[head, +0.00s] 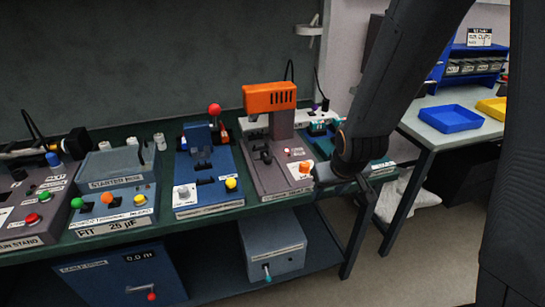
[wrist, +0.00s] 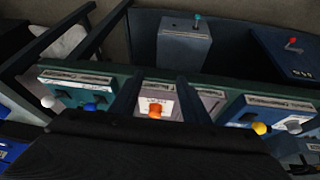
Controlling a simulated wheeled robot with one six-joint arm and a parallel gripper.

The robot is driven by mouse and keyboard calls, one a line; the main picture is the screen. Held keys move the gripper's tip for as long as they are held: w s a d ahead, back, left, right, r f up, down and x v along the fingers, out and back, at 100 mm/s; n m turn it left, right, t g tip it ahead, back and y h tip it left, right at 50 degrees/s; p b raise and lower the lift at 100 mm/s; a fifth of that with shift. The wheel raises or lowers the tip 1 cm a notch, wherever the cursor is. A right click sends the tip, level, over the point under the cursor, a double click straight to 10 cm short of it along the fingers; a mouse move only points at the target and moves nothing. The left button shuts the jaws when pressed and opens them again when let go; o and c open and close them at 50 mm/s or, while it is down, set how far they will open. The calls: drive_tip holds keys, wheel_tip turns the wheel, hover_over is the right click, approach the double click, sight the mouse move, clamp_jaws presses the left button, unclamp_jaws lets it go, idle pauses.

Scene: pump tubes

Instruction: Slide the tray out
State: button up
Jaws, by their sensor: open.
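No part is plainly marked as the tray. A blue open tray (head: 450,118) lies on the right-hand table, and part of a yellow tray (head: 495,107) shows beside it. My gripper (head: 345,188) is at the bench's front edge, right of the grey station with the orange head (head: 269,97). In the wrist view, my gripper (wrist: 160,100) has its two dark fingers apart with nothing held between them. That station's orange knob (wrist: 155,112) shows in the gap between them. My gripper and arm partly hide the teal station (head: 378,164).
A blue station (head: 205,190) with a yellow knob and other stations stand left along the bench. A grey box with a teal lever (head: 272,248) and a blue box (head: 125,280) sit below. Bare floor (head: 410,260) shows at right.

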sight(269, 161)
drive_tip(key=w+a+n+t, duration=0.1)
drive_tip(key=w+a, duration=0.1)
drive_tip(key=w, duration=0.1)
drive_tip(key=w+a+f+t+y+p, duration=0.1)
drive_tip(key=w+a, duration=0.1)
drive_tip(key=w+a+n+t+y+p, duration=0.1)
drive_tip(key=w+a+t, duration=0.1)
drive_tip(key=w, duration=0.1)
drive_tip(key=shift+w+a+f+n, duration=0.15)
drive_tip(key=shift+w+a+n, duration=0.1)
drive_tip(key=shift+w+n, duration=0.05)
drive_tip(key=w+a+t+y, duration=0.1)
drive_tip(key=a, duration=0.1)
drive_tip(key=w+a+n+t+p, duration=0.1)
drive_tip(key=a, duration=0.1)
drive_tip(key=a+t+y, duration=0.1)
drive_tip(key=a, duration=0.1)
drive_tip(key=shift+w+a+r+n+y+p, duration=0.2)
drive_tip(key=shift+w+r+n+y+p, duration=0.1)
drive_tip(key=shift+w+r+n+p, duration=0.1)
drive_tip(key=shift+w+a+f+t, duration=0.1)
drive_tip(key=shift+w+a+t, duration=0.05)
drive_tip(key=shift+w+t, duration=0.15)
drive_tip(key=shift+p+x, duration=1.05)
drive_tip(key=shift+x, duration=2.5)
clamp_jaws()
drive_tip(key=shift+s, duration=0.1)
